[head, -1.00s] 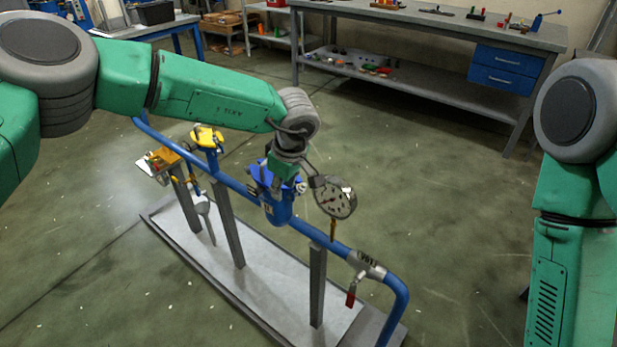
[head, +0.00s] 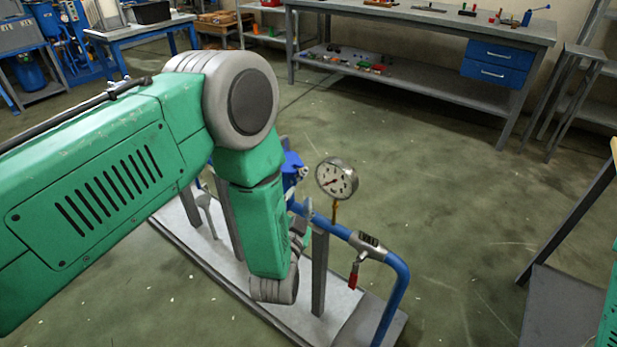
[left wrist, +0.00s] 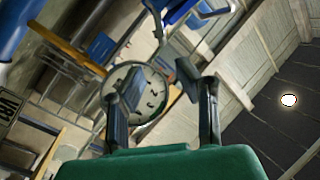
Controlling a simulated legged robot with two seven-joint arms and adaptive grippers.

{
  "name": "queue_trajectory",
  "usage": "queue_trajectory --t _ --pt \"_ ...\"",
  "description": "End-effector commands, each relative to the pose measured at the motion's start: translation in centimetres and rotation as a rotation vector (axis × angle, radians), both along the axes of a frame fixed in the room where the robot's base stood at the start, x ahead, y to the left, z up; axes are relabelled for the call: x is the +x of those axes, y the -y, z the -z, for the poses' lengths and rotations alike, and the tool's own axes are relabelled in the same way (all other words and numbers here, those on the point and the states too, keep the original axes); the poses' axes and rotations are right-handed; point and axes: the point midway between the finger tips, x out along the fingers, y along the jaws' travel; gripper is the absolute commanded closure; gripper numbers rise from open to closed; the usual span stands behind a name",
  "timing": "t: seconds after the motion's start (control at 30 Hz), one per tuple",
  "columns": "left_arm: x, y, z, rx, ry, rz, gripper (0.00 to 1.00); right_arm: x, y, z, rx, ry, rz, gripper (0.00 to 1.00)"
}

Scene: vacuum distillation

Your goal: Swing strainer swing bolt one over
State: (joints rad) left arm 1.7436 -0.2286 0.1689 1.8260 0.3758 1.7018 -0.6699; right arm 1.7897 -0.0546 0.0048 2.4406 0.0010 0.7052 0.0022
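The strainer's blue top (head: 291,167) shows just past my left forearm on the blue pipe, with most of its body hidden behind the arm. A small pale metal end (head: 303,173) sticks out at its right side; I cannot tell whether it is swing bolt one. My left gripper (head: 303,215) is low beside the pipe, right of the strainer, pointing up and partly hidden. In the left wrist view its two fingers (left wrist: 160,80) are apart with nothing held between them. Blue metal, likely the strainer (left wrist: 180,10), lies beyond the fingertips at the top. My right gripper is out of view.
A round pressure gauge (head: 337,178) stands close to the right of my left gripper; it shows behind the fingers in the wrist view (left wrist: 140,95). A red-handled valve (head: 354,272) is further right. The pipe stands on posts over a pale base plate (head: 262,328). A workbench (head: 420,25) is behind.

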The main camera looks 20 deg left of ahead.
Motion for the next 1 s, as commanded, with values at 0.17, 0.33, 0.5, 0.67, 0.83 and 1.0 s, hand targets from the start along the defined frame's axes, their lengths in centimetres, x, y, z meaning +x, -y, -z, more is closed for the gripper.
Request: queue_trajectory --t 0.17,0.33,0.5,0.67,0.83,1.0 --pt "4.0 -0.6 0.4 -0.002 0.004 -0.004 0.71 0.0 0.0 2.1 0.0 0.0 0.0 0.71" --pt "7.2 -1.0 0.3 -0.002 0.002 -0.005 0.71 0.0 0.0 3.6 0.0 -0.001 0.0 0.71" --pt "9.2 -1.2 0.2 -0.002 0.001 -0.003 0.71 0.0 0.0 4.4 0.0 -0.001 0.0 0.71" --pt "9.9 -1.3 0.0 -0.001 0.0 -0.003 0.71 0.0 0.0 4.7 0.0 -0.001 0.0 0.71" --pt "10.0 -1.3 0.0 -0.001 -0.002 -0.002 0.71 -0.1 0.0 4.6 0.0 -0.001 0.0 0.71" --pt "10.0 -1.3 0.0 -0.001 -0.001 -0.003 1.0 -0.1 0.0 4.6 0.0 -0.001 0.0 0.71"
